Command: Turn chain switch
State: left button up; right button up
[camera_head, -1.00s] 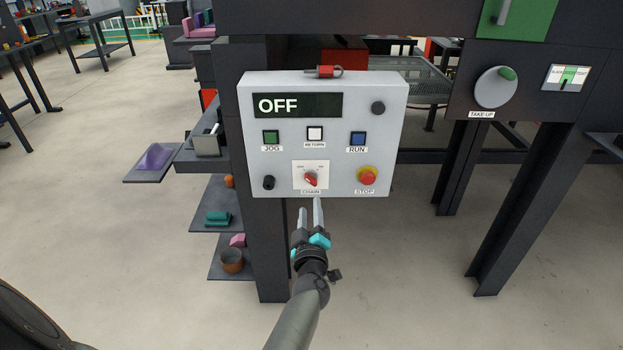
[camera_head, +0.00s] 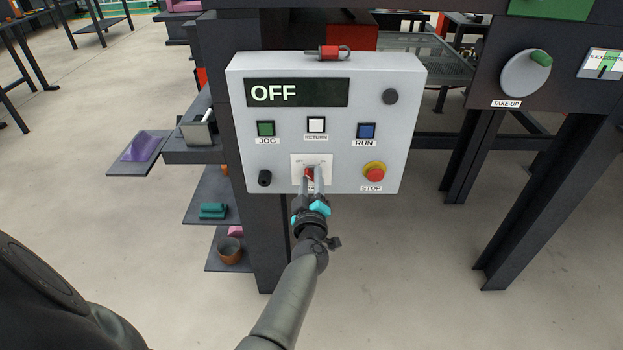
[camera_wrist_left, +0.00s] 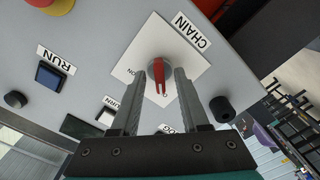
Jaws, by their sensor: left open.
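The chain switch (camera_head: 309,174) is a small red rotary knob on a white plate, low in the middle of the grey control box (camera_head: 235,120). The box display (camera_head: 297,93) reads OFF. My left gripper (camera_head: 313,172) is at the switch and partly hides it in the head view. In the left wrist view the red knob (camera_wrist_left: 160,72) shows between the two open fingers (camera_wrist_left: 160,82), near their tips. The fingers stand either side of it; I cannot tell whether they touch it. My right gripper is not in view.
Close around the switch are a black knob (camera_head: 264,178), the red STOP button (camera_head: 375,170) and the JOG (camera_head: 265,129), RETURN (camera_head: 316,125) and RUN (camera_head: 366,131) buttons. Small shelves (camera_head: 215,190) stand left of the dark post. Floor in front is clear.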

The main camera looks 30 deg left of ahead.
pick_arm(q)
jog(key=shift+c, duration=0.2)
grip_shut()
dwell(0.4)
